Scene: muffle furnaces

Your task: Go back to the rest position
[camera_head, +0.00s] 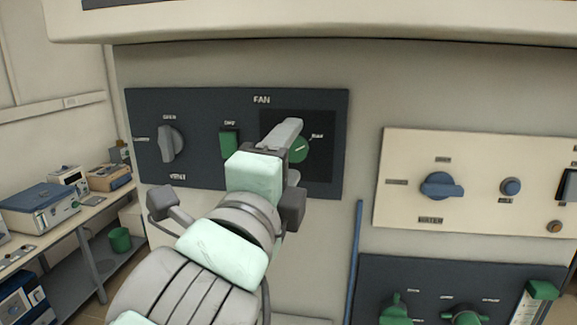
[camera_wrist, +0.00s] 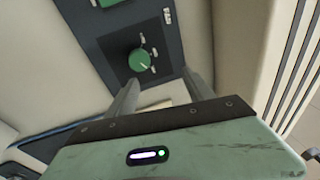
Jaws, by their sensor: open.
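My gripper (camera_head: 294,128) is in front of the dark FAN panel (camera_head: 200,172), near the panel's right part. A round green knob (camera_head: 300,149) on that panel shows just beside and partly behind my fingers in the head view. In the wrist view, my gripper (camera_wrist: 163,90) has its two grey fingers spread apart with nothing between them. The green knob (camera_wrist: 139,60) appears beyond the fingertips there, with a light pointer line on it. I cannot tell the exact gap between fingertips and knob.
The FAN panel also carries a grey knob (camera_head: 171,143) and a green switch (camera_head: 229,144). A cream panel (camera_head: 400,152) with a blue knob (camera_head: 438,186) and a dark panel (camera_head: 375,275) with green knobs lie to the right. A bench (camera_head: 75,228) with instruments stands at the left.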

